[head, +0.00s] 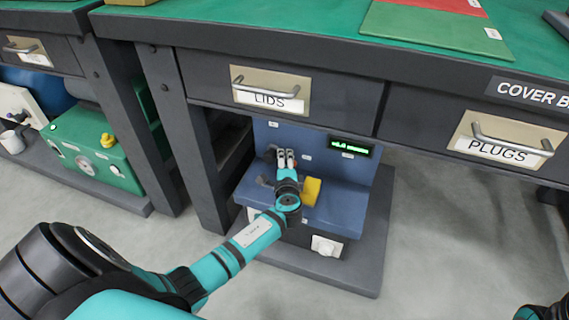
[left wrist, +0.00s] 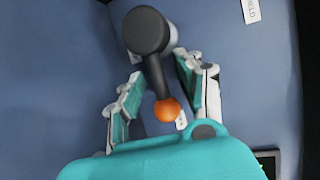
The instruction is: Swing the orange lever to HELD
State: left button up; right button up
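In the left wrist view, the lever (left wrist: 156,75) has a dark round hub at the top and an orange ball knob (left wrist: 167,110) at its lower end. My left gripper (left wrist: 160,70) is open, with one finger on each side of the lever and visible gaps between. A HELD label (left wrist: 251,10) is on the blue panel at the upper right. In the head view, my left gripper (head: 285,158) is in front of the blue test station (head: 268,135) under the bench and hides most of the lever.
The bench with the LIDS drawer (head: 271,90) and PLUGS drawer (head: 508,142) overhangs the station. A green-lit display (head: 350,147) is right of the gripper. A yellow block (head: 312,191) sits on the station's ledge close to my left wrist. Floor on the right is clear.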

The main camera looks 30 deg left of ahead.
pick_arm(q)
jog(key=shift+f, duration=0.1)
grip_shut()
dwell(0.3)
